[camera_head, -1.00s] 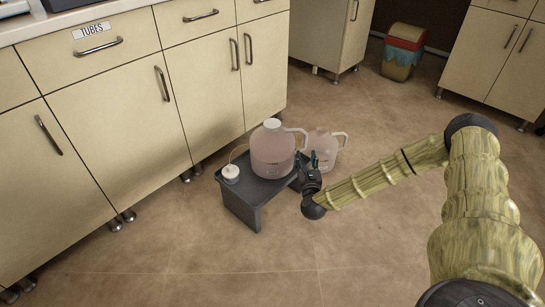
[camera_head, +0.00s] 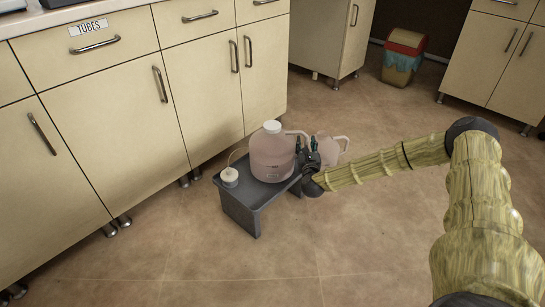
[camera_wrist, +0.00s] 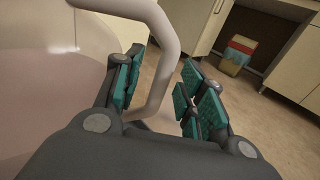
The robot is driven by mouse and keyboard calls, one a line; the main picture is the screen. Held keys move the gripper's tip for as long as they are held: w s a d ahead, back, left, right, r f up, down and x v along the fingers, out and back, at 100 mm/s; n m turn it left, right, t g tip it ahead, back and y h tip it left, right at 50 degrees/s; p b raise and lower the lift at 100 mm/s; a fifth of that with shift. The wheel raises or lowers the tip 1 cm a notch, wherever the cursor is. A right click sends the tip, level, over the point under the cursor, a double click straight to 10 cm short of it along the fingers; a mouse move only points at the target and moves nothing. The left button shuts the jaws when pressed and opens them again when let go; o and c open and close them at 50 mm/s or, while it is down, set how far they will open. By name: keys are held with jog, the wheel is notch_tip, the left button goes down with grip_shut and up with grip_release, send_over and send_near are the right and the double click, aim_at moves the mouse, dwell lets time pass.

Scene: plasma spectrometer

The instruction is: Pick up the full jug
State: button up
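A large translucent jug (camera_head: 271,155) with pinkish contents and a white cap stands upright on a low dark grey stool (camera_head: 250,205). In the wrist view the jug's pink wall (camera_wrist: 45,85) fills the left side. Its pale handle (camera_wrist: 165,55) runs down between the teal-padded fingers of my gripper (camera_wrist: 163,98). The fingers are apart, with a visible gap on the right of the handle.
A small white-capped container (camera_head: 229,178) with a thin tube sits on the stool's left end. Cream cabinets (camera_head: 120,125) line the left and back. A red-topped bin (camera_head: 402,58) stands at the back. The floor in front of the stool is clear.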

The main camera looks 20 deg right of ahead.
jog(key=shift+w+d, duration=0.15)
jog(key=shift+w, duration=0.15)
grip_shut()
jog(key=shift+w+r, duration=0.15)
jog(key=shift+r, duration=0.15)
jog(key=shift+r, duration=0.15)
